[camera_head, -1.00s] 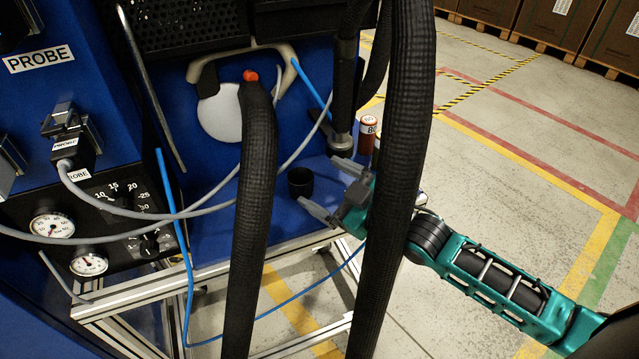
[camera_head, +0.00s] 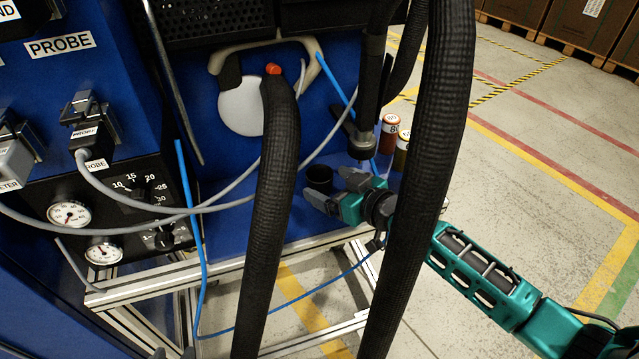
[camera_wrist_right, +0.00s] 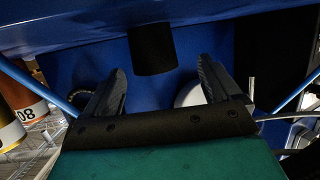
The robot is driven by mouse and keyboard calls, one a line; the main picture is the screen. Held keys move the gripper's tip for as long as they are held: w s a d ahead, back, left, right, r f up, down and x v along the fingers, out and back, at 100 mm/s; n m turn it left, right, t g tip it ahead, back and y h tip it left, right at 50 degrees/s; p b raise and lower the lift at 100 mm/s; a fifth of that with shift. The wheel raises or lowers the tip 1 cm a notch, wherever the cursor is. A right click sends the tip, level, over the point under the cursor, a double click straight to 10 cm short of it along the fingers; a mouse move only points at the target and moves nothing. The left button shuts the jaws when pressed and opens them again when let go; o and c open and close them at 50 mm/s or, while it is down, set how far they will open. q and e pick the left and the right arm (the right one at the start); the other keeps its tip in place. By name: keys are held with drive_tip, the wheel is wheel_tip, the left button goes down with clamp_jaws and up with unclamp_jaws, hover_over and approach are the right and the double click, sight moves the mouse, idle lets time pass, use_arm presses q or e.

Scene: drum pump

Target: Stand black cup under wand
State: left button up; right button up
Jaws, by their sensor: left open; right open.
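The black cup (camera_head: 319,180) stands upright on the blue shelf of the machine; it also shows upside down in the right wrist view (camera_wrist_right: 153,52). My right gripper (camera_head: 335,187) is open, its fingers level with the cup's near right side. In the right wrist view the cup is ahead, between the lines of the two open fingers (camera_wrist_right: 160,85), not gripped. A dark upright tube that looks like the wand (camera_head: 368,100) hangs behind and right of the cup, its metal lower end above the shelf. Only small grey tips of my left gripper (camera_head: 172,353) show at the bottom edge, apart.
Two labelled containers, one red-brown (camera_head: 389,135) and one amber (camera_head: 401,155), stand right of the tube. Thick black hoses (camera_head: 268,200) hang in front of the shelf and cover part of my right arm. Grey and blue cables (camera_head: 187,210) cross at left.

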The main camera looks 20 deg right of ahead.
sight(312, 172)
drive_tip(key=x, duration=0.5)
drive_tip(key=shift+w+d+r+b, duration=0.15)
drive_tip(key=shift+d+r+b, duration=0.05)
drive_tip(key=shift+d+b, duration=0.15)
drive_tip(key=shift+c, duration=0.2)
drive_tip(key=c, duration=1.1)
drive_tip(key=shift+r, duration=0.1)
drive_tip(key=shift+c, duration=0.2)
